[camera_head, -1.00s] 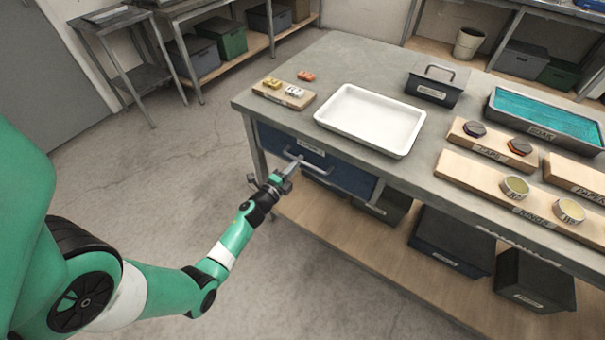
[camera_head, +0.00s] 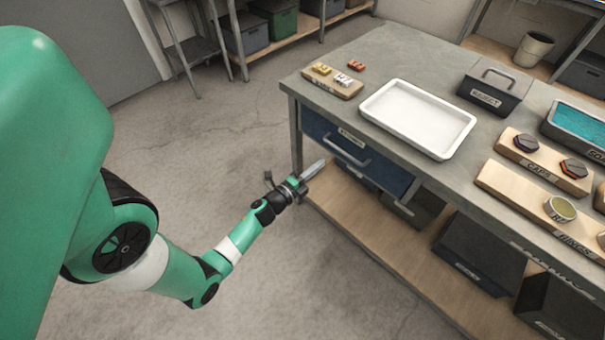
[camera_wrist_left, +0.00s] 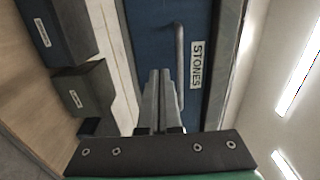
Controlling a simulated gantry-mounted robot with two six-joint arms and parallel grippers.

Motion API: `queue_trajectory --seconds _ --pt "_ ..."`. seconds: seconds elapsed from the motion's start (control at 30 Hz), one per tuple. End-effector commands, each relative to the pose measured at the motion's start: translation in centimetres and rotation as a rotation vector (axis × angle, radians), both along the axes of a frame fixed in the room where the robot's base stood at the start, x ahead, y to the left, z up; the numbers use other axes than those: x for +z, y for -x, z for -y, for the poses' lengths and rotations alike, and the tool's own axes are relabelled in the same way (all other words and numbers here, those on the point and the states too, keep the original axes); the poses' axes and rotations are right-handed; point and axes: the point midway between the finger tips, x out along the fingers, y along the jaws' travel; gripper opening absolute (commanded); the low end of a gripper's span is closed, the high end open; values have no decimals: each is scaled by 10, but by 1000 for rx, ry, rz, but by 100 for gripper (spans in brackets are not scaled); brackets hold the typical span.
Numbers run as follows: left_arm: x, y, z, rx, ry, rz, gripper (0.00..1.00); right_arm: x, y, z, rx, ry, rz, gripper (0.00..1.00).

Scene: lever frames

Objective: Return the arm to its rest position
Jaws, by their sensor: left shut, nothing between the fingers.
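My left arm comes in from the left in the head view, with its left gripper (camera_head: 315,169) in front of the workbench, below and left of the drawer handle. The gripper is shut and empty. In the left wrist view the shut fingers (camera_wrist_left: 162,88) point toward the blue drawer (camera_wrist_left: 150,35) with its "STONES" label. The drawer handle (camera_wrist_left: 179,65) shows just beside the fingertips in that view. In the head view the blue drawer (camera_head: 385,172) looks closed, and its handle (camera_head: 348,152) is apart from the fingers. My right gripper is not in view.
The workbench top (camera_head: 400,55) holds a white tray (camera_head: 418,118), a board with small blocks (camera_head: 335,83), a "REJECT" box (camera_head: 495,88) and labelled boards. Dark bins (camera_head: 480,250) stand on the lower shelf. The floor (camera_head: 200,150) left of the bench is clear.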

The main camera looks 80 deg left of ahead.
Motion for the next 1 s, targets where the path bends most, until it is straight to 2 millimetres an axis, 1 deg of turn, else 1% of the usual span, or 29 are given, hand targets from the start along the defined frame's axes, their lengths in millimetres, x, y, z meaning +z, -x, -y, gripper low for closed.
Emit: queue_trajectory --seconds 0.03,0.1,0.2,0.3,0.4,0.77,0.83,0.87,0.97,1.0 --pt "3 11 8 2 2 -1 0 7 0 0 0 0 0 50" --pt "3 24 18 2 1 -1 0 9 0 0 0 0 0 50" --pt "3 38 29 2 1 1 0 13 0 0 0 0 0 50" --pt "2 46 35 1 -1 0 0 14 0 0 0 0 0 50" --pt "2 49 38 0 -2 1 0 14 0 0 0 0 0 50" --pt "1 49 38 -1 -2 1 0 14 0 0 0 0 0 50" --pt "5 44 43 -19 -2 2 0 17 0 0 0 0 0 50" --pt "9 38 46 -36 -6 5 0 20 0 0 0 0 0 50" --pt "42 3 53 -117 -52 40 0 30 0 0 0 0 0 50" --pt "62 -16 56 -158 -82 65 0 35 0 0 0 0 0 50"
